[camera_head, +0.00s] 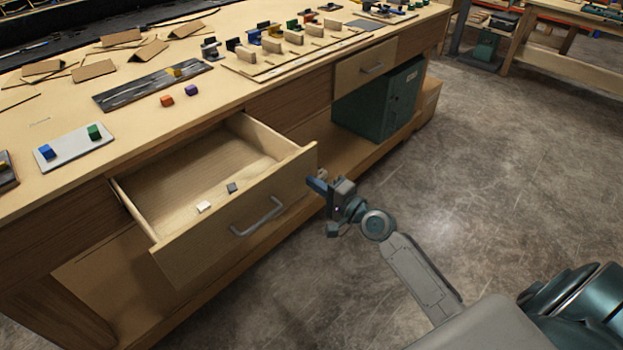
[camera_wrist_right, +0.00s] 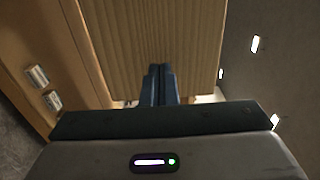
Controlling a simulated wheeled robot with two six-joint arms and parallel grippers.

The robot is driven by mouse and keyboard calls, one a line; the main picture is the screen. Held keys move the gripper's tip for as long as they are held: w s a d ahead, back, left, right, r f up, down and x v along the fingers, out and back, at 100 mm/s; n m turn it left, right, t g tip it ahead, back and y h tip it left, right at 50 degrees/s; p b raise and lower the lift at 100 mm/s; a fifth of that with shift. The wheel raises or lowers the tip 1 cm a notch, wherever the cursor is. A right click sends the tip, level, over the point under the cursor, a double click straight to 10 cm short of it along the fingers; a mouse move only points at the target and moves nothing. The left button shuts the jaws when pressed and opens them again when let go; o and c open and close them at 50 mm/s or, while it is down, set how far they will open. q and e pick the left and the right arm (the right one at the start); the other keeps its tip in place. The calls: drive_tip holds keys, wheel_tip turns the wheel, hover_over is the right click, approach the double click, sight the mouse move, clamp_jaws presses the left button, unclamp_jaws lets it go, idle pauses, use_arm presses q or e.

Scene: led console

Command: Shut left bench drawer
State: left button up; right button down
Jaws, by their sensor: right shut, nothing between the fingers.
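The left bench drawer (camera_head: 181,249) is pulled well out of the wooden workbench. Its front has a grey bar handle (camera_head: 258,217), and a white block (camera_head: 204,207) and a dark grey block (camera_head: 232,188) lie inside. My right gripper (camera_head: 313,183) is at the right end of the drawer front, close to its edge; I cannot tell whether it touches. In the right wrist view its two dark blue fingers (camera_wrist_right: 159,75) are together and empty, pointing towards a ribbed wooden surface (camera_wrist_right: 150,40). My left gripper is not in view.
A second bench drawer (camera_head: 366,68) is closed further right, above a green cabinet (camera_head: 381,100) on the lower shelf. The bench top (camera_head: 225,100) carries trays, blocks and tools. The grey floor (camera_head: 500,150) right of the bench is clear.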

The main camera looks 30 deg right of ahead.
drive_tip(key=shift+w+a, duration=0.25)
drive_tip(key=shift+w, duration=0.45)
